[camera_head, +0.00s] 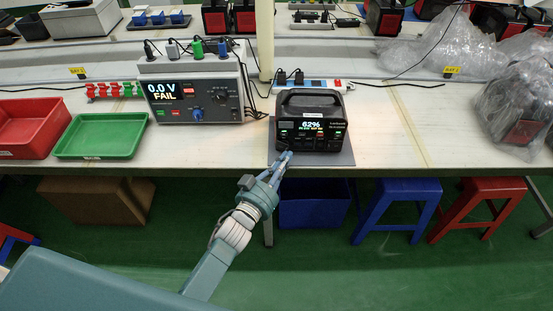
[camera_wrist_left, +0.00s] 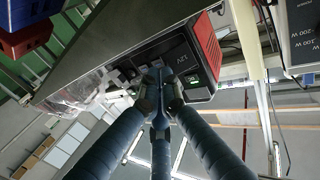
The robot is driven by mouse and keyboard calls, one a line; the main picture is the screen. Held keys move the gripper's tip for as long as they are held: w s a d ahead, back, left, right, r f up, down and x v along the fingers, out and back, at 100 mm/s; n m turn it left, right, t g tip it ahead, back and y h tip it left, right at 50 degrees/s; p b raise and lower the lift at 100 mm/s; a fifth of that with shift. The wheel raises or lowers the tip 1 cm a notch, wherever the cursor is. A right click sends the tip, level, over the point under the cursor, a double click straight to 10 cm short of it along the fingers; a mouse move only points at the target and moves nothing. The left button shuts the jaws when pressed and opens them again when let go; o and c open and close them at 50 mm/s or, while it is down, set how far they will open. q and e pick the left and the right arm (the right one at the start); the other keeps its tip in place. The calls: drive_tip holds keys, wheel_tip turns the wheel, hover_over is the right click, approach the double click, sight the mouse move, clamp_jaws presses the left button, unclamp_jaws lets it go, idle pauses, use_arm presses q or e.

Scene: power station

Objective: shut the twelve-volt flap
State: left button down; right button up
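The power station (camera_head: 312,108) is a black box with a handle and a lit display reading 62%. It stands on a grey mat (camera_head: 345,157) near the table's front edge. My left gripper (camera_head: 285,156) is at the lower left of its front face. In the left wrist view, the gripper's fingertips (camera_wrist_left: 159,86) are together with nothing seen between them, close to the power station's front (camera_wrist_left: 208,45). A dark panel marked 12V (camera_wrist_left: 182,55) is just beyond the fingertips. I cannot tell how far the flap stands open, or whether the fingers touch it. My right gripper is out of view.
A tester (camera_head: 195,95) reading 0.0 V FAIL stands to the left, with cables on top. A green tray (camera_head: 100,135) and a red tray (camera_head: 28,128) lie further left. Bagged units (camera_head: 515,105) are at the right. The table (camera_head: 405,135) right of the mat is clear.

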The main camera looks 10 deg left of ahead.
use_arm(q)
drive_tip(key=shift+w+d, duration=0.9)
drive_tip(key=shift+w, duration=0.05)
drive_tip(key=shift+w+d, duration=0.1)
drive_tip(key=shift+f, duration=0.1)
idle(0.3)
